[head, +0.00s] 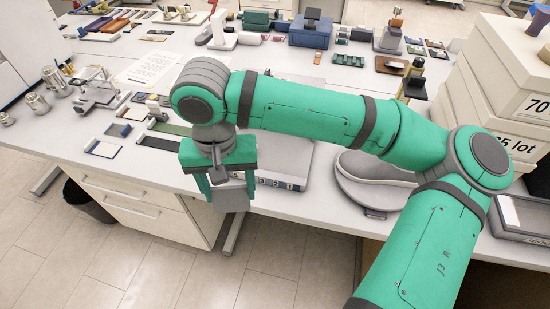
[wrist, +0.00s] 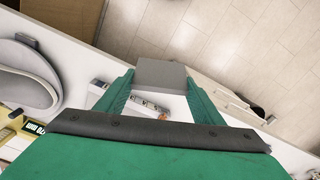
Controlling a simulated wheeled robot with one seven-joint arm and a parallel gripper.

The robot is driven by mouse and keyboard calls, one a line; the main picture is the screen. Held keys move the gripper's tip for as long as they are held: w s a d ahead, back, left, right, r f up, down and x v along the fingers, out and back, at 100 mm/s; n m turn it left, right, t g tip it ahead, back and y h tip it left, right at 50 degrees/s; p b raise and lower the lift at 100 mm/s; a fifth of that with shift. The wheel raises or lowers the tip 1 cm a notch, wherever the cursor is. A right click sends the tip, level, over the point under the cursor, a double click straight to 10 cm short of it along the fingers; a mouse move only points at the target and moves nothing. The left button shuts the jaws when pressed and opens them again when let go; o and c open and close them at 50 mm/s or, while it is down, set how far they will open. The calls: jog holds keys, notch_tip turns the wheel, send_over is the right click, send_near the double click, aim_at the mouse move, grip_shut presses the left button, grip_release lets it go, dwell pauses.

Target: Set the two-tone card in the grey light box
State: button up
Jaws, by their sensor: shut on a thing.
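My gripper (head: 224,186) hangs over the front edge of the table, fingers down, shut on a grey square-faced piece (head: 232,199). The piece also shows between the green fingers in the wrist view (wrist: 161,73). It may be the two-tone card, but only one grey tone shows clearly. A low grey-white box (head: 290,168) with numbered marks along its front stands just behind and right of my gripper, partly hidden by my arm. A grey open-topped box (head: 522,217) with a pale inside sits at the right table edge. I cannot tell which is the light box.
White lot boxes (head: 500,90) are stacked at the right. A rounded grey device (head: 375,180) stands by the front edge. Small trays (head: 103,148) and strips (head: 160,142) lie left of my gripper. A black bin (head: 88,200) stands on the floor below.

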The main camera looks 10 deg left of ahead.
jog(key=w+n, duration=1.2)
jog(key=n, duration=2)
send_over(278, 159)
notch_tip(278, 159, down, 2)
notch_tip(278, 159, down, 10)
jog(key=shift+a, duration=0.1)
jog(key=shift+f, duration=0.1)
jog(key=o, duration=1.1)
jog(key=shift+c, duration=0.2)
notch_tip(278, 159, up, 12)
